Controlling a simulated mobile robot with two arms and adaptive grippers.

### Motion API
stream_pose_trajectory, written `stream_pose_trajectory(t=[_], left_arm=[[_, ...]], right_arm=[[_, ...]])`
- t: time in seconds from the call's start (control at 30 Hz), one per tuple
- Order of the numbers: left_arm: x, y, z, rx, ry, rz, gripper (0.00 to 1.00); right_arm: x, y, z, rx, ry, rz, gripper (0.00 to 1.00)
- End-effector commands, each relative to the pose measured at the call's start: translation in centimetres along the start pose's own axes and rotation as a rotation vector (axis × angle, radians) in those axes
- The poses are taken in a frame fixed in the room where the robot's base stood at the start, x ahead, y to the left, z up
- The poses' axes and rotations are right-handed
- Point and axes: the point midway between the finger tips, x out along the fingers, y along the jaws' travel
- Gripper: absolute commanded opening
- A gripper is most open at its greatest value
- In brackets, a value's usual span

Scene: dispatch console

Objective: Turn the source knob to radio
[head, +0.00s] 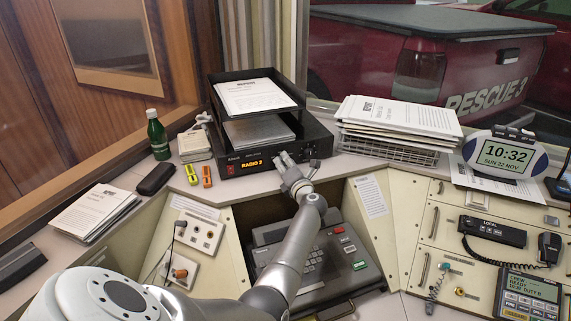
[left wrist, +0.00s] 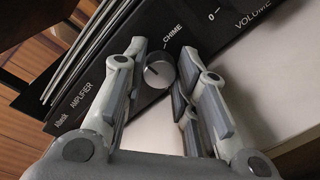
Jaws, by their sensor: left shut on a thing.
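The black amplifier (head: 230,165) stands on the desk under a paper tray, with a lit orange display reading RADIO 2. My left gripper (head: 287,160) reaches its front panel, right of the display. In the left wrist view the source knob (left wrist: 159,72), round and grey with a pale pointer line, sits between the fingers of my left gripper (left wrist: 160,75). The gripper is shut on this knob. The word CHIME is printed on the panel beside it, and other position labels are hidden by the fingers. My right gripper is not in view.
A black paper tray (head: 262,119) sits on the amplifier. A wire rack with stacked papers (head: 395,130) stands to the right, and a green bottle (head: 157,137) to the left. Two small markers (head: 206,177) lie before the amplifier. A grey desk device (head: 325,255) sits in the recess below.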

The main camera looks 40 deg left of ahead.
Motion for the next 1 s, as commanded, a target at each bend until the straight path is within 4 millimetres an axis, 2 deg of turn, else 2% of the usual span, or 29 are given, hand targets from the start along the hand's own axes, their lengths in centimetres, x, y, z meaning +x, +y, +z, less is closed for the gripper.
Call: stream_pose_trajectory(t=[0.3,0.33,0.47,0.83,1.0], left_arm=[[-0.1,-0.1,-0.1,0.001,0.0,-0.003,0.03],[-0.1,-0.1,0.0,0.0,0.0,-0.003,0.31],[-0.1,-0.1,0.0,0.0,0.0,-0.002,0.47],[-0.3,-0.4,-0.1,0.0,0.001,-0.007,0.49],[-1.4,-0.6,-0.1,-0.001,0.001,-0.01,0.49]], right_arm=[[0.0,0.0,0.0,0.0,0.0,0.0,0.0],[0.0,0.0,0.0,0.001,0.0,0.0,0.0],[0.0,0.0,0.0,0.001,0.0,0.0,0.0],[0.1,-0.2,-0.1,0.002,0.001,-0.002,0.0],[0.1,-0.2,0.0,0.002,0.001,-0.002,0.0]])
